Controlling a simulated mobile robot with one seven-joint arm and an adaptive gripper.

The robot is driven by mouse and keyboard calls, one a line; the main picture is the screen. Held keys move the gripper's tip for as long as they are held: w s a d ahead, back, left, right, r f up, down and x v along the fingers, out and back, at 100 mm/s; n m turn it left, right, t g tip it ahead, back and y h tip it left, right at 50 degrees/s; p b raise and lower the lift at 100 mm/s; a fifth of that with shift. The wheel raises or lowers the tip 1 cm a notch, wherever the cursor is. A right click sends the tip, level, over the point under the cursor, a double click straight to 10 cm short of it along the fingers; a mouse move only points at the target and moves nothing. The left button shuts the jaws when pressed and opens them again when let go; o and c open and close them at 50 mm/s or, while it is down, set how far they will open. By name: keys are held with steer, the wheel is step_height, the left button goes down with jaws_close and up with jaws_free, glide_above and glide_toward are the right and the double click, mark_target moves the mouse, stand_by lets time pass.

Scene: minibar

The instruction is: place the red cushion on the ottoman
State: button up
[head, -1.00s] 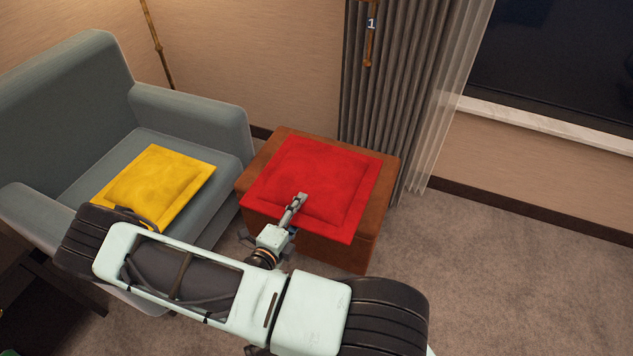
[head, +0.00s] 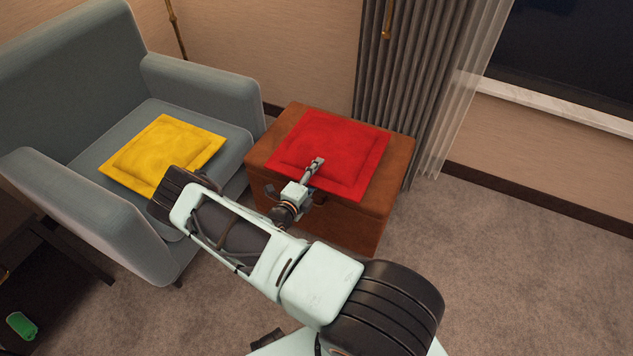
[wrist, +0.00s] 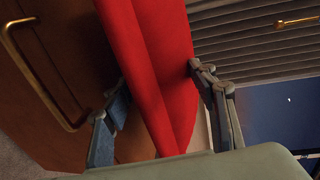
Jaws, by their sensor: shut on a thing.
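The red cushion (head: 333,150) lies over the top of the brown ottoman (head: 383,184) in the head view. Whether it rests fully on the top or is held slightly above it, I cannot tell. My gripper (head: 316,164) is at the cushion's near edge and shut on it. In the wrist view the red cushion (wrist: 160,75) runs between the two fingers of my gripper (wrist: 158,95). The brown ottoman (wrist: 60,90) shows on the left there, with a brass handle. The part of the cushion under the fingers is hidden.
A grey armchair (head: 205,82) with a yellow cushion (head: 164,154) on its seat stands left of the ottoman. A grey curtain (head: 396,90) hangs close behind the ottoman. Open carpet (head: 490,260) lies to the right. A green object (head: 21,326) is at the lower left.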

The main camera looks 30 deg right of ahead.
steer(key=shift+w+d+f, duration=0.15)
steer(key=shift+w+f, duration=0.05)
steer(key=shift+f, duration=0.05)
steer(key=shift+f+b, duration=0.5)
steer(key=shift+f, duration=1)
steer(key=shift+f, duration=0.2)
steer(key=o, duration=1.5)
steer(key=shift+r, duration=0.1)
